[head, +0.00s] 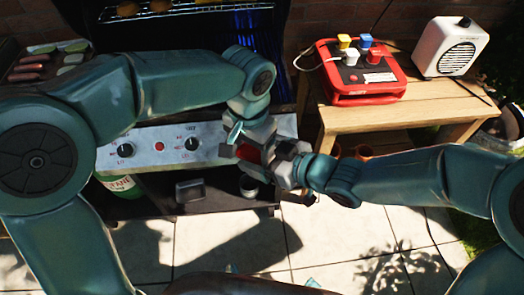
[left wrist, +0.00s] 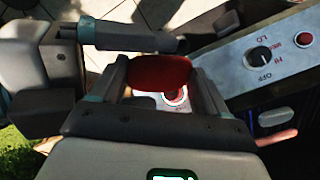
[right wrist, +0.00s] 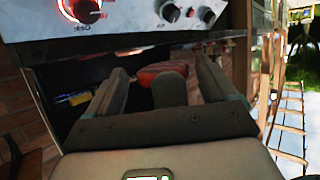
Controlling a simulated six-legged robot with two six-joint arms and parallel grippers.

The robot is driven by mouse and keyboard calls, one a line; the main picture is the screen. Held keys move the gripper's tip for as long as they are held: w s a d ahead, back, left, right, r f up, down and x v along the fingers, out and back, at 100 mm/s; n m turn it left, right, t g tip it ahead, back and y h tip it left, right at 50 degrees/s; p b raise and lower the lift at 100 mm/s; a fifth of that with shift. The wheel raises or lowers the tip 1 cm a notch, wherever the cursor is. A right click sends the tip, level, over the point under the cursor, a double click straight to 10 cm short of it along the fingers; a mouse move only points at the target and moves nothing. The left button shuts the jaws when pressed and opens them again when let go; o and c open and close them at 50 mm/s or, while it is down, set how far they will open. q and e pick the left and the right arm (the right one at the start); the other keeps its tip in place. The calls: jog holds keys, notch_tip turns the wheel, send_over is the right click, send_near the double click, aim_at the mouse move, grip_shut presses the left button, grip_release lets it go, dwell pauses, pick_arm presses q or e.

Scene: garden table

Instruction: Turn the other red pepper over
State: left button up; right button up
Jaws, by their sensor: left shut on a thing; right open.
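A red pepper (head: 247,153) is held in front of the grill's control panel, where both grippers meet. In the left wrist view the red pepper (left wrist: 160,72) sits between the fingers of my left gripper (left wrist: 159,76), which is shut on it. My right gripper (right wrist: 163,76) is open, close beside the pepper. In the right wrist view the pepper (right wrist: 163,70) shows between the spread fingers, with a dark finger-like part in front of it. In the head view the grippers overlap and partly hide the pepper.
The grill panel (head: 168,158) with knobs lies just behind the grippers. Food lies on the grate (head: 185,10) above. A tray of sausages and slices (head: 45,63) is at left. A wooden side table (head: 385,110) holds a red box (head: 352,92) and a white radio (head: 450,47).

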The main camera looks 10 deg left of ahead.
jog(key=shift+c, duration=0.3)
jog(key=c, duration=1)
pick_arm(q)
jog(key=o, duration=1.1)
pick_arm(e)
jog(key=shift+c, duration=0.3)
